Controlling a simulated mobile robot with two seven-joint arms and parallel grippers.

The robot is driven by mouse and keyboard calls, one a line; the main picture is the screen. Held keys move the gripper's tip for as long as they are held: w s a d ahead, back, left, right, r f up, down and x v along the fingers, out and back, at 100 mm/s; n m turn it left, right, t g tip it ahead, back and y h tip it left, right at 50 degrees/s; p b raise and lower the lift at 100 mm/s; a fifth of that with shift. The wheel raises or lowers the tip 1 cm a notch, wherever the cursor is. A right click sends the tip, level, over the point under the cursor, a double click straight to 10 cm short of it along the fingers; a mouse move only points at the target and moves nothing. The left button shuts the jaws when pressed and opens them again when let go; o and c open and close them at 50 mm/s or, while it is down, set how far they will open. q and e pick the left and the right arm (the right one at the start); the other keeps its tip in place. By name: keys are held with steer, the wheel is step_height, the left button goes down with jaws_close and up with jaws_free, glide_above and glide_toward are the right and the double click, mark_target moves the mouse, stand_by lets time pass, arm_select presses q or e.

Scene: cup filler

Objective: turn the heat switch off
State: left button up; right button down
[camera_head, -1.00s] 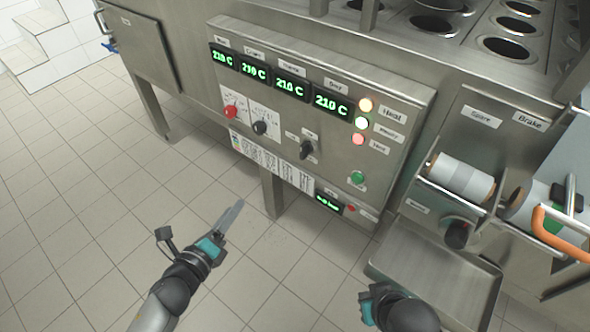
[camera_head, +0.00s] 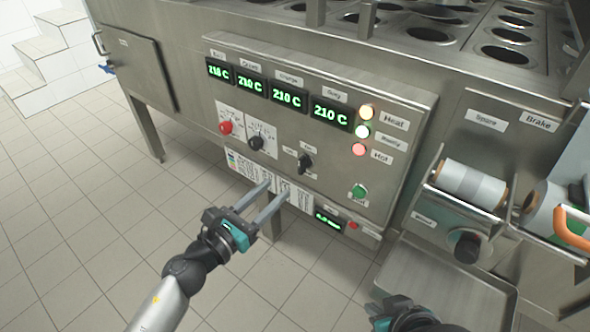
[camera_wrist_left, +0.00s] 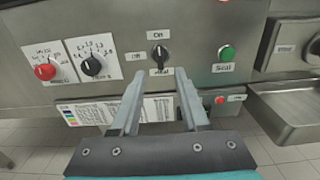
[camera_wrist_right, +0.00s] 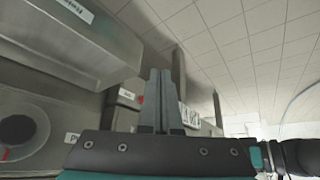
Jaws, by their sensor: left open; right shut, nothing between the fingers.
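The switch with On and Off labels is a black rotary knob (camera_head: 305,163) on the steel control panel (camera_head: 330,185). In the left wrist view the knob (camera_wrist_left: 160,56) has On above it and Off to its left; the label below is partly hidden. The knob looks roughly upright; its exact setting is hard to tell. My left gripper (camera_head: 277,188) is open and empty, its fingers towards the panel, below and left of the knob. In its wrist view the fingertips (camera_wrist_left: 159,74) are just below the knob, apart from it. My right gripper (camera_wrist_right: 160,76) is shut and empty, low at the right.
A red knob (camera_head: 225,128) and another black knob (camera_head: 256,143) sit left of the switch, a green button (camera_head: 359,191) to its right. The Heat lamp (camera_head: 367,111) glows, above two other lit lamps. A steel tray (camera_head: 450,285) juts out at lower right.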

mark_target(299, 167)
arm_select(q)
steer(key=x, duration=0.7)
steer(key=shift+w+d+b, duration=0.2)
steer(key=shift+w+b, duration=0.1)
steer(key=shift+b, duration=0.1)
steer(key=shift+w+d, duration=0.3)
arm_select(e)
steer(key=shift+w+a+f+t+y, duration=0.2)
steer(key=shift+w+a+t+y, duration=0.2)
steer(key=shift+w+a+t, duration=0.5)
steer(key=shift+s, duration=0.1)
arm_select(q)
jaws_close()
